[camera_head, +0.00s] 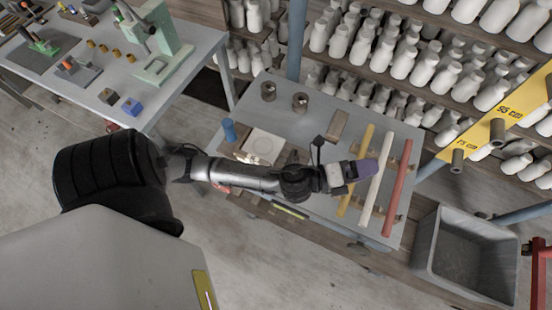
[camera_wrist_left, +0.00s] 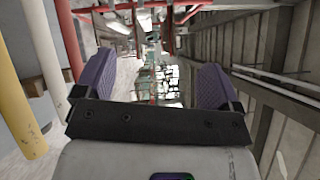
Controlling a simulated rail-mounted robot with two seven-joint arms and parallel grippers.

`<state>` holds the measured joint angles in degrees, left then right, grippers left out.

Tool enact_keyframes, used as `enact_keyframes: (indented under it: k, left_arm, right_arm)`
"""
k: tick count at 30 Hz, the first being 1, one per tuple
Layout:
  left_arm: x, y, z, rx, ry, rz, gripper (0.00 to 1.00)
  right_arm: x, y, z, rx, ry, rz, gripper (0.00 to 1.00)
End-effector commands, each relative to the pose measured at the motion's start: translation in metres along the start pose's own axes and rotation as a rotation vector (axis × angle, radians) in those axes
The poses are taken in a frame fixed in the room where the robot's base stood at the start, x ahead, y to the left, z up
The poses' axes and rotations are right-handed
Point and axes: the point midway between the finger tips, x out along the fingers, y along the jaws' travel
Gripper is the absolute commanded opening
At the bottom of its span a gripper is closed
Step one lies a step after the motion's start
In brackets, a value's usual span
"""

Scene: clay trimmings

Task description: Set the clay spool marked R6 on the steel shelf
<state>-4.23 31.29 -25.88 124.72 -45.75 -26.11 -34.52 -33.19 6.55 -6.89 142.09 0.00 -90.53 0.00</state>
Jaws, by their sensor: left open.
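I cannot read an R6 mark on either. My left gripper (camera_head: 370,167) reaches across the table above the yellow and white rods, apart from the spools and to their right. In the left wrist view my left gripper (camera_wrist_left: 155,82) has its two purple fingers wide apart with nothing between them. I cannot single out a steel shelf. My right gripper is out of view.
Yellow (camera_head: 367,140), white (camera_head: 385,160) and red (camera_head: 402,180) rods lie at the table's right. A blue cylinder (camera_head: 229,130) and a brown block (camera_head: 337,125) are on it. A grey bin (camera_head: 425,245) stands lower right. Racks of white bottles (camera_head: 378,50) line the back.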

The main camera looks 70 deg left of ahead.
Motion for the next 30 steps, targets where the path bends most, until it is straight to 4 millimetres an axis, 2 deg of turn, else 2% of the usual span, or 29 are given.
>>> enact_keyframes:
  k: [1, 4, 6, 9, 12, 15, 18, 21, 30]
  left_arm:
    - [-0.017, 0.016, 0.004, -0.207, -0.105, 0.109, 0.89]
    - [-0.058, 0.054, 0.010, -0.593, -0.323, 0.339, 0.89]
    - [-0.092, 0.078, 0.006, -0.823, -0.467, 0.496, 0.89]
    - [-0.141, 0.102, -0.009, -1.084, -0.651, 0.701, 0.89]
    - [-0.184, 0.114, -0.025, -1.270, -0.803, 0.870, 0.89]
    - [-0.216, 0.118, -0.040, -1.388, -0.914, 0.997, 0.89]
    - [-0.237, 0.118, -0.050, -1.456, -0.983, 1.078, 0.89]
    - [-0.247, 0.118, -0.055, -1.485, -1.019, 1.121, 0.89]
    - [-0.249, 0.118, -0.056, -1.492, -1.028, 1.132, 0.89]
  right_arm:
    - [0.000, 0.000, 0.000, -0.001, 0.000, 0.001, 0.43]
    - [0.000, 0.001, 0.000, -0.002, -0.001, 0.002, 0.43]
    - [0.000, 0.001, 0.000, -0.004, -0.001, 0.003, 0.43]
    - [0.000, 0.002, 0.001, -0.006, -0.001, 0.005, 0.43]
    - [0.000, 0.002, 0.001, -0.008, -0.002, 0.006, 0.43]
    - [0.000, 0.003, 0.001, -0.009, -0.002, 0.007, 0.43]
    - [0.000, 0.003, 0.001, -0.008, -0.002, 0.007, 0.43]
    - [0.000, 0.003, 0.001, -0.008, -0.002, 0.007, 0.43]
    - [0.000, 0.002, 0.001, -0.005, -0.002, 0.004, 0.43]
